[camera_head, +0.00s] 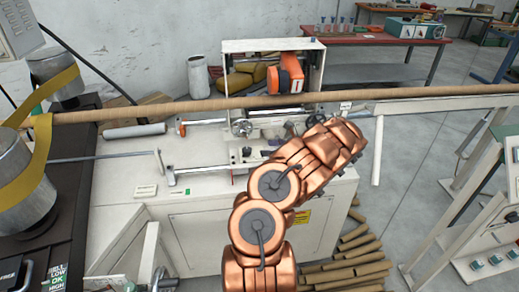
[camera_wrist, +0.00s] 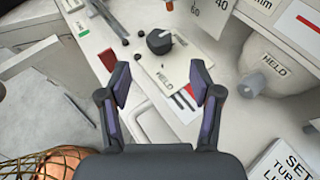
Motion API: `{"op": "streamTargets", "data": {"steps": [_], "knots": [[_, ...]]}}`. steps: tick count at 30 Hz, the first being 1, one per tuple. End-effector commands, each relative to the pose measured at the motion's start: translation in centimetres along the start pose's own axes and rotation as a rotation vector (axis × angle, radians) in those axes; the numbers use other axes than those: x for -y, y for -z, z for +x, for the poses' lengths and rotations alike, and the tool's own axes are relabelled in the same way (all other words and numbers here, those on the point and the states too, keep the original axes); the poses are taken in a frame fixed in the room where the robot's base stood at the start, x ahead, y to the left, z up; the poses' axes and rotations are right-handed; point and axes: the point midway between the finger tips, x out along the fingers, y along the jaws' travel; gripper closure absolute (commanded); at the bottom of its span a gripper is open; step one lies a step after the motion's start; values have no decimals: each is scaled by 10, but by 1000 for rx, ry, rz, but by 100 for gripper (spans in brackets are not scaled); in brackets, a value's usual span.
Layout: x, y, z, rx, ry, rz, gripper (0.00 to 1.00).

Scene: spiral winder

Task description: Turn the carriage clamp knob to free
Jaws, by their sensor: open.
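In the wrist view a black round knob (camera_wrist: 159,41) sits on a pale plate (camera_wrist: 172,62), with a light pointer mark at its right side. A "HELD" label (camera_wrist: 163,80) is printed on the plate below it. I take this to be the carriage clamp knob. My gripper (camera_wrist: 161,78) is open and empty, its two dark fingers spread below the knob and apart from it. In the head view my copper arm reaches over the winder (camera_head: 150,185), and I cannot make out the gripper or the knob for certain.
A second "HELD" label (camera_wrist: 272,63) is on a rounded pale housing at the right of the wrist view. A small black ball-ended lever (camera_wrist: 126,42) stands left of the knob. In the head view a long brown tube (camera_head: 190,107) crosses above the machine. Cardboard tubes (camera_head: 350,262) lie on the floor.

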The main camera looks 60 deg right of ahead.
Motion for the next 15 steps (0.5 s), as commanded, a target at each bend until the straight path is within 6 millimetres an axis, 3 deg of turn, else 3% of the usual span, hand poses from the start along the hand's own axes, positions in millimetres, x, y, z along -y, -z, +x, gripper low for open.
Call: {"op": "streamTargets", "data": {"steps": [6,15], "knots": [[0,0,-19,0,0,1,36],[0,1,-21,-1,-1,1,36]]}}
